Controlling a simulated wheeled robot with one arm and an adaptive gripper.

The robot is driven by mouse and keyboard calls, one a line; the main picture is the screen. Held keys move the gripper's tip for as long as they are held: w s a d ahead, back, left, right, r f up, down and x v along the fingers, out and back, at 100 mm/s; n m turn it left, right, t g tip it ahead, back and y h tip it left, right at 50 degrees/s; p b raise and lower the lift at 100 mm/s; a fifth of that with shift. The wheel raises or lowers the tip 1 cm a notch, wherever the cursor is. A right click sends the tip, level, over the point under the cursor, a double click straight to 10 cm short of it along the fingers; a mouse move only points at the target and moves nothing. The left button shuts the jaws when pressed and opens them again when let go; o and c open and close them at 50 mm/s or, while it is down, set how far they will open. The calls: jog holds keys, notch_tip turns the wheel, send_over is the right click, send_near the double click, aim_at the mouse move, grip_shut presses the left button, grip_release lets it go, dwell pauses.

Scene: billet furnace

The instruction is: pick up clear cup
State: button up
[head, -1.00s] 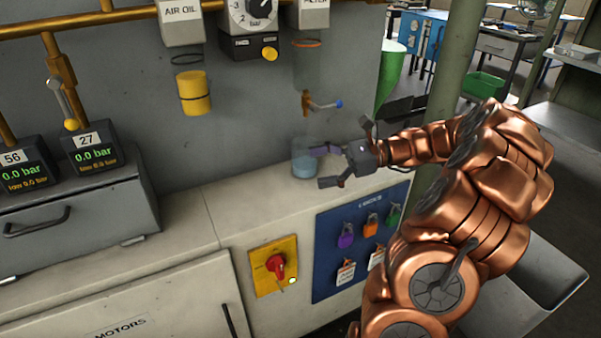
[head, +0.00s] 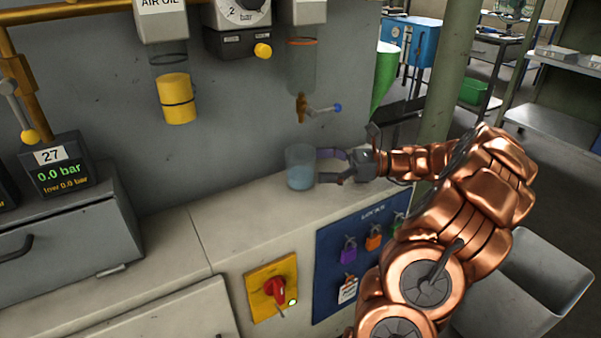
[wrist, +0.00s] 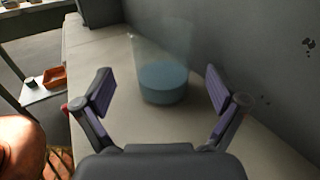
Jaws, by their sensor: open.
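The clear cup (head: 300,168) stands upright on the light cabinet top, close to the back wall and holding bluish liquid in its lower part. In the wrist view the cup (wrist: 164,75) is ahead of my gripper, centred between the fingers. My gripper (head: 325,166) is open, with its purple-padded fingers at the right side of the cup in the head view. In the wrist view my gripper (wrist: 160,95) shows both fingers spread wide, with gaps to the cup on each side. In the head view one finger partly overlaps the cup's edge; I cannot tell whether it touches.
A filter bowl (head: 302,65) with a brass drain valve (head: 302,108) and a blue-tipped lever hangs above the cup. A blue lock board (head: 350,250) and a red switch (head: 275,290) are on the cabinet front. The cabinet top (head: 220,222) left of the cup is clear.

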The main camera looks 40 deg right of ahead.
aim_at(286, 162)
jog(key=b+x, duration=0.1)
jog(key=x, duration=0.4)
jog(key=shift+w+r, duration=0.1)
jog(key=shift+r, duration=0.05)
jog(key=shift+d, duration=0.1)
jog(key=c, duration=1.3)
jog(key=shift+c, duration=0.2)
jog(key=shift+r, duration=0.1)
